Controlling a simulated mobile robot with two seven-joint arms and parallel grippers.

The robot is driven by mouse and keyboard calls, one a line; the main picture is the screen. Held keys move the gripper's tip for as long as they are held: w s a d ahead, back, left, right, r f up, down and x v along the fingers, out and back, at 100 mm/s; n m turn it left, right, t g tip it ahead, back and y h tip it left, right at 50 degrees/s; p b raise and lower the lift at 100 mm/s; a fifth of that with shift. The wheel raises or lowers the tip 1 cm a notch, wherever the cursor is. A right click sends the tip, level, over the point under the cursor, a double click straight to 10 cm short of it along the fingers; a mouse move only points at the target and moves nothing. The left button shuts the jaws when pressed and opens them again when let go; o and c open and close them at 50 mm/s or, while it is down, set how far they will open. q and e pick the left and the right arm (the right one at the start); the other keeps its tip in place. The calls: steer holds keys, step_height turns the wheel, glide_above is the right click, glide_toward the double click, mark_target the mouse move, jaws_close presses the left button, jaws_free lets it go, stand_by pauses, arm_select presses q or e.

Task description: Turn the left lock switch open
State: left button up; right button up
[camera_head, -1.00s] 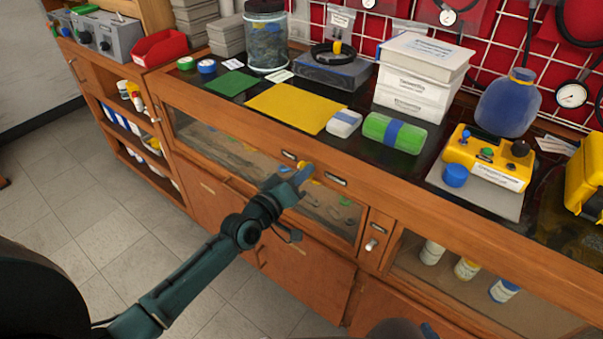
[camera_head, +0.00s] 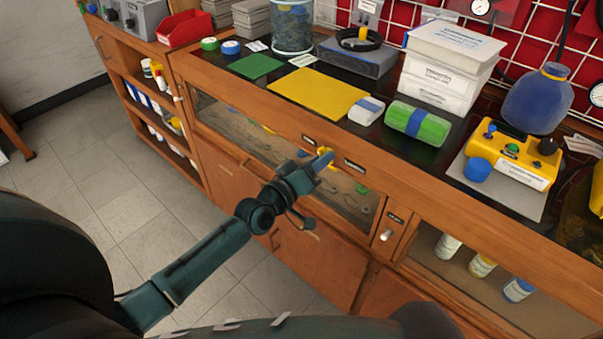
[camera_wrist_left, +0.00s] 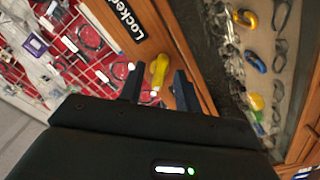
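The yellow lock switch (camera_wrist_left: 159,70) shows in the wrist view on the wooden drawer frame, beside a black label reading "Locked" (camera_wrist_left: 127,17). In the head view a bit of the yellow switch (camera_head: 329,153) shows behind my fingertips, between two dark labels. My left gripper (camera_head: 319,162) is at the cabinet front in the head view. In the wrist view, the left gripper (camera_wrist_left: 158,87) has its fingers apart, with the switch's lower end between or just beyond the tips. I cannot tell whether they touch it. My right gripper is not in view.
The glass-fronted cabinet section (camera_head: 225,122) lies behind and below my left gripper. A white knob (camera_head: 386,236) is on a narrow panel to the right. The countertop above holds a yellow mat (camera_head: 318,92), a green roll (camera_head: 417,123) and a yellow control box (camera_head: 507,160). Floor at left is clear.

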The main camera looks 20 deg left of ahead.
arm_select(q)
steer(key=v, duration=1.2)
steer(key=shift+s, duration=0.15)
